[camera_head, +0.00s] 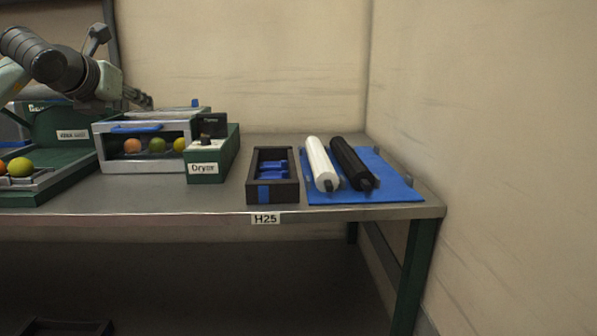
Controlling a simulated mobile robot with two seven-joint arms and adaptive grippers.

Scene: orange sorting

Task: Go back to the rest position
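My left gripper (146,101) is at the upper left, above the back of the grey box (140,166) on the table. Its fingers are small, dark and seen edge-on, so I cannot tell if they are open or shut. A yellow-green fruit (20,167) and part of an orange one (3,168) lie in the green-framed tray (60,181) at the left edge. My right gripper is not in view.
A green box labelled "Dryer" (219,166) stands beside the grey box. A black tray (273,196) with blue pieces is further right. A white roller (321,165) and a black roller (351,163) lie on a blue mat (400,188). Walls stand behind and right.

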